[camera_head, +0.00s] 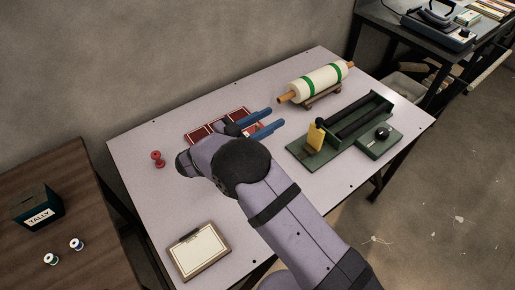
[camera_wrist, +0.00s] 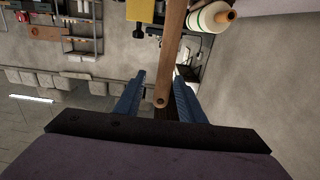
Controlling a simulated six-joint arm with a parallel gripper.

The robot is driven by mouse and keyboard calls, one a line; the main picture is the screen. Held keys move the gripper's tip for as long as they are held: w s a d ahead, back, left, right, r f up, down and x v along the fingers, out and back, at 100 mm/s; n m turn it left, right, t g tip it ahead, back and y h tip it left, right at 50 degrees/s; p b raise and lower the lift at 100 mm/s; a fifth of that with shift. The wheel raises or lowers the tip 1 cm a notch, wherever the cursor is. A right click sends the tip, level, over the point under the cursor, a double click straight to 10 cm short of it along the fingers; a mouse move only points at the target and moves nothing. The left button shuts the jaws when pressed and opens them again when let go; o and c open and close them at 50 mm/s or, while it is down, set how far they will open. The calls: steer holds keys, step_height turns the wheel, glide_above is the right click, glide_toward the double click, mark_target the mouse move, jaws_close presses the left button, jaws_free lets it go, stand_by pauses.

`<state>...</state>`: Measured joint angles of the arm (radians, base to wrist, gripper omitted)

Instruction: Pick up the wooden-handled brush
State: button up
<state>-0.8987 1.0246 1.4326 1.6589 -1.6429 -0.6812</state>
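In the wrist view, a long brown wooden handle (camera_wrist: 172,50) with a hole near its lower end runs up out of the top edge. That end lies between the blue fingers of my gripper (camera_wrist: 160,82), nearer the right finger, with a gap on the left. Whether it touches the right finger I cannot tell. The brush's head is out of view. In the head view, my gripper (camera_head: 266,121) is over the back middle of the table with its fingers apart, and I cannot make out the brush there.
Red panels (camera_head: 236,114) lie under my gripper. A white roller with green bands (camera_head: 318,83) rests on a wooden cradle at the back right. A green machine (camera_head: 342,131) stands right of my gripper. A red spool (camera_head: 157,159) and a framed board (camera_head: 198,250) are at left and front.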

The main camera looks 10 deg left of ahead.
jaws_close()
steer(key=shift+r, duration=0.15)
step_height(320, 180, up, 10)
steer(key=b, duration=0.1)
stand_by(0.6)
